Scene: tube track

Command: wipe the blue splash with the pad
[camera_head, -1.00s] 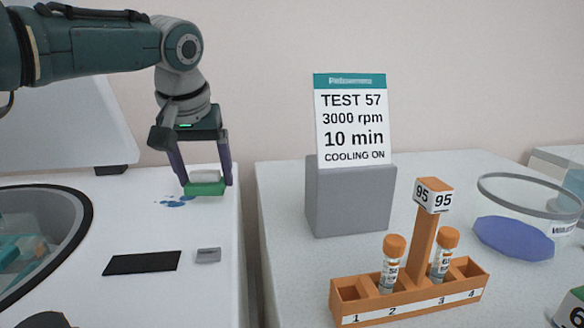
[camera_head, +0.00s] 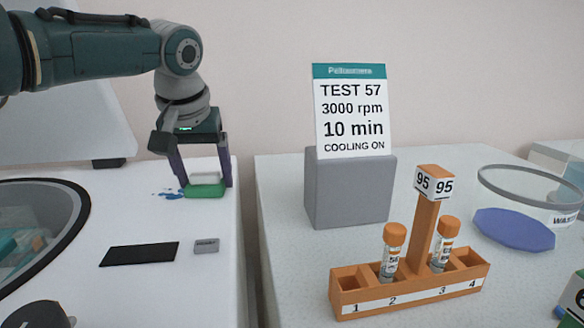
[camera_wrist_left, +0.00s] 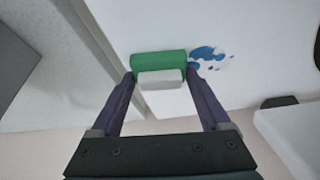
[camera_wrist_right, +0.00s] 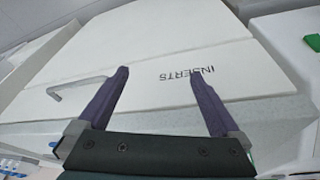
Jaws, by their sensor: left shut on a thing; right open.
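The pad is a green block with a white top. In the head view the pad (camera_head: 205,190) is at the white surface near its right edge. My left gripper (camera_head: 205,183) is shut on it, and the left wrist view shows the pad (camera_wrist_left: 158,65) between the fingertips. The blue splash (camera_head: 168,194) lies just left of the pad in the head view. In the left wrist view the splash (camera_wrist_left: 208,55) shows as several blots right beside the pad. My right gripper (camera_wrist_right: 160,78) is open and empty in the right wrist view, over a white surface marked INSERTS.
A black rectangle (camera_head: 140,254) and a small grey block (camera_head: 206,246) lie in front of the splash. A round-windowed machine (camera_head: 75,190) is at left. Across a gap, the right table holds a sign block (camera_head: 350,190) and an orange tube rack (camera_head: 410,288).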

